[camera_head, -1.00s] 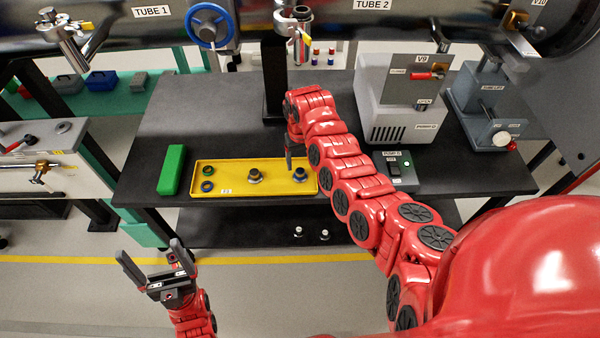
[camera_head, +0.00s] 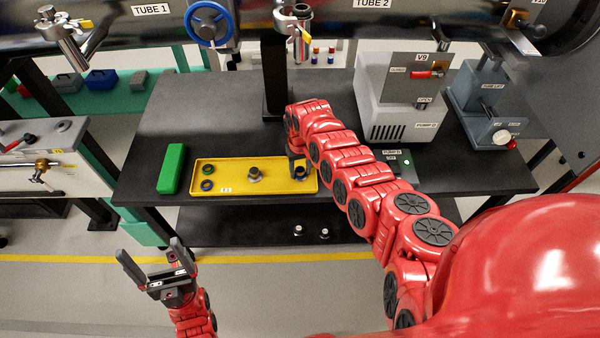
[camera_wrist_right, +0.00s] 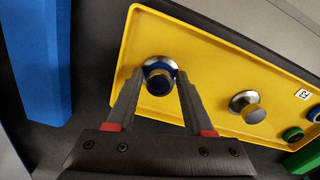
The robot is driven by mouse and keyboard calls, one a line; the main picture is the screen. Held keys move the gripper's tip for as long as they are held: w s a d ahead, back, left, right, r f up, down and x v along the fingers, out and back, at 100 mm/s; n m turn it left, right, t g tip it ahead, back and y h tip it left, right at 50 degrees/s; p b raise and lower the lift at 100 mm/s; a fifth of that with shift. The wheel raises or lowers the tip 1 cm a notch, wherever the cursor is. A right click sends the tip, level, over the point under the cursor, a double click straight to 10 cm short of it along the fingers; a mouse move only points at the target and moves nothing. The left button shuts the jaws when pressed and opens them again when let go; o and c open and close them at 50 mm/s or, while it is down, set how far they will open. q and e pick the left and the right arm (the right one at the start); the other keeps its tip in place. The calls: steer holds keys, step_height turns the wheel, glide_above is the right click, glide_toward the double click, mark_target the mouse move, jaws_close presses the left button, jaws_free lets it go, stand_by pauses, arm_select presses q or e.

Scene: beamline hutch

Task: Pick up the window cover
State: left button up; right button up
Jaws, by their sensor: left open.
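The yellow tray (camera_head: 228,188) on the black table holds a metal knob with a blue ring (camera_head: 300,173) at its right end, a plain metal knobbed piece (camera_head: 254,174) in the middle, and two small rings at its left. No piece is labelled as the window cover; I cannot tell which one it is. My right gripper (camera_head: 297,158) is low over the tray's right end. In the right wrist view its open fingers (camera_wrist_right: 159,82) stand on either side of the blue-ringed knob (camera_wrist_right: 158,74), with small gaps. My left gripper (camera_head: 158,266) is open and empty, off the table's front.
A green block (camera_head: 172,168) lies left of the tray. A blue block (camera_wrist_right: 35,50) is beside the tray in the wrist view. A pump box (camera_head: 395,100) and a small switch box (camera_head: 405,165) stand at the right. Pipes run overhead. The table's left part is clear.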

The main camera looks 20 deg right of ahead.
mark_target(300, 170)
jaws_close()
steer(key=shift+r, duration=0.15)
steer(key=shift+w+r, duration=0.1)
steer(key=shift+r, duration=0.4)
step_height(300, 170, up, 2)
steer(key=shift+b, duration=0.35)
steer(key=s, duration=0.3)
steer(key=s+a, duration=0.1)
steer(key=s, duration=0.1)
steer(key=shift+s+r, duration=0.15)
steer(key=shift+r, duration=0.15)
steer(key=s+a+r+p, duration=0.1)
steer(key=s+p, duration=0.2)
steer(key=s, duration=0.7)
steer(key=shift+s+a+p, duration=0.3)
steer(key=shift+a+p, duration=0.05)
steer(key=shift+p, duration=0.05)
